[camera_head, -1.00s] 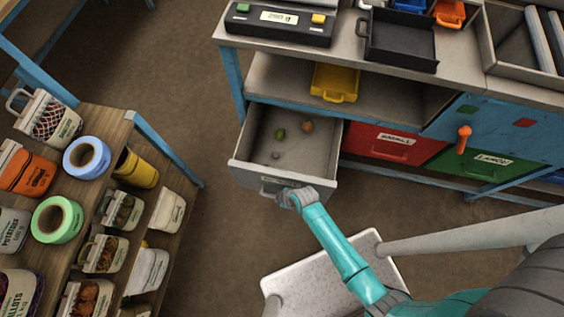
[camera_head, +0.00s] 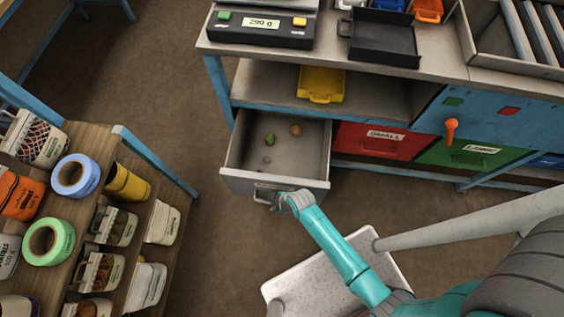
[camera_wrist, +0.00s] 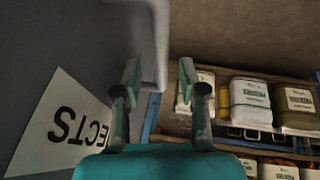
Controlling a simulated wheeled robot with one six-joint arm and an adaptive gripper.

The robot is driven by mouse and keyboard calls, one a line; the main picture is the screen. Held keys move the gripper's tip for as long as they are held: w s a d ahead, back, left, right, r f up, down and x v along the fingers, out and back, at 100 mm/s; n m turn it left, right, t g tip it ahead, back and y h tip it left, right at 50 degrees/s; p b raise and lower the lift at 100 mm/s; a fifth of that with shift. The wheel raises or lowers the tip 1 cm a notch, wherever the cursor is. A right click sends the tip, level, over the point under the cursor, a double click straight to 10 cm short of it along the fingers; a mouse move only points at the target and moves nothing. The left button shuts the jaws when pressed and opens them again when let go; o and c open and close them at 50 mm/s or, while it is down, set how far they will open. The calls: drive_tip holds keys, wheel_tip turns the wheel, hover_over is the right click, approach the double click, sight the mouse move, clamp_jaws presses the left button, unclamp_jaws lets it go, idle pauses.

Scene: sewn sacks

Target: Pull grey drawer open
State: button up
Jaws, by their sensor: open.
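The grey drawer (camera_head: 238,184) stands pulled out of the bench in the head view, with a green item (camera_head: 269,139), an orange-brown item (camera_head: 296,130) and a small dark item (camera_head: 264,159) inside. Its handle (camera_head: 262,196) is on the front face. My gripper (camera_head: 279,201) is at the handle's right side. In the wrist view the jaws (camera_wrist: 160,88) are open, and the light grey handle (camera_wrist: 160,40) reaches down between or just beyond the fingertips. I cannot tell whether they touch.
A red drawer (camera_head: 375,142) and a green drawer (camera_head: 470,158) are shut to the right. A yellow bin (camera_head: 321,84) sits on the shelf above. A wooden rack (camera_head: 150,200) with tubs and sacks stands at left. Bare floor (camera_head: 195,130) lies between rack and bench.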

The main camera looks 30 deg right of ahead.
drive_tip(key=v, duration=1)
drive_tip(key=shift+r, duration=0.25)
drive_tip(key=shift+s+d, duration=0.1)
drive_tip(key=shift+s, duration=0.05)
